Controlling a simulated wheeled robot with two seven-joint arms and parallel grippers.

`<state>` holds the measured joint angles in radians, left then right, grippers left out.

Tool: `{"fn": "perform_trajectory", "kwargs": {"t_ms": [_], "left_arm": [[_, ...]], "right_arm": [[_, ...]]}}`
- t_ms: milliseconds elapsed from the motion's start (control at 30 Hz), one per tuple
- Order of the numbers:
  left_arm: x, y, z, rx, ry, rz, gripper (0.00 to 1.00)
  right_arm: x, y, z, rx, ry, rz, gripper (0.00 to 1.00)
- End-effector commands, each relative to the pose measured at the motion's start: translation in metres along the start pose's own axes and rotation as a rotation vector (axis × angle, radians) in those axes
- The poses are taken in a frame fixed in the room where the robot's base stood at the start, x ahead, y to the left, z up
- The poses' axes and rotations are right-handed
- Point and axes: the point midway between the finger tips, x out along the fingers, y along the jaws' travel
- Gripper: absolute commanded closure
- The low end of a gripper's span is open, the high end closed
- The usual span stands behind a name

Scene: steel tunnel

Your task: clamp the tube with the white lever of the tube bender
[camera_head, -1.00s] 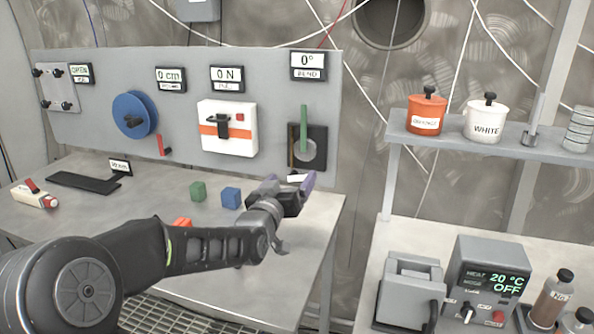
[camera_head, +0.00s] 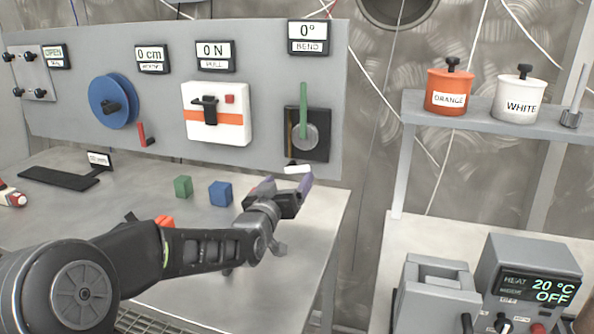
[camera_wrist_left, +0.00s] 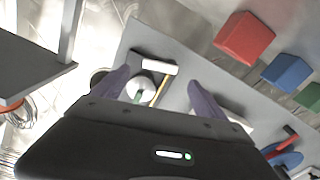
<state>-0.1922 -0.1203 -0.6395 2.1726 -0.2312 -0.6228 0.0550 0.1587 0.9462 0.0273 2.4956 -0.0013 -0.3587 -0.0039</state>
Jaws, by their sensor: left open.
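The tube bender (camera_head: 318,150) is a dark plate with a round grey disc on the upright panel, under the "0° BEND" sign. A green bar (camera_head: 303,110) stands upright on it. The white lever (camera_head: 298,169) sticks out level below the disc; it also shows in the left wrist view (camera_wrist_left: 155,66). A thin yellow tube (camera_wrist_left: 160,92) shows beside the disc in the left wrist view. My left gripper (camera_head: 286,188) is open, its purple fingers just below the white lever in the head view. In the wrist view the lever lies between and beyond the fingertips (camera_wrist_left: 160,86). I cannot tell contact.
Green (camera_head: 183,187), blue (camera_head: 220,194) and orange-red (camera_head: 165,222) cubes lie on the bench (camera_head: 125,186). A blue reel (camera_head: 110,102) and a white box (camera_head: 217,130) are on the panel. A shelf (camera_head: 480,120) with orange and white pots stands at right.

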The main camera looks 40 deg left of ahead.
Motion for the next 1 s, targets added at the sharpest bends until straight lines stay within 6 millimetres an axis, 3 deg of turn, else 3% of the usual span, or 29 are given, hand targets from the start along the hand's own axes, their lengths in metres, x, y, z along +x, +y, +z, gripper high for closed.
{"fn": "perform_trajectory", "kwargs": {"t_ms": [267, 700, 1000], "left_arm": [[0.013, 0.000, 0.001, 0.003, -0.001, 0.000, 0.16], [0.071, 0.000, 0.000, 0.004, 0.000, 0.000, 0.16], [0.078, 0.000, 0.000, 0.001, 0.000, 0.000, 0.16]], "right_arm": [[0.000, 0.000, 0.000, 0.000, 0.000, 0.000, 0.64], [0.000, 0.000, 0.000, 0.000, 0.000, 0.000, 0.64], [0.000, 0.000, 0.000, 0.000, 0.000, 0.000, 0.64]]}}
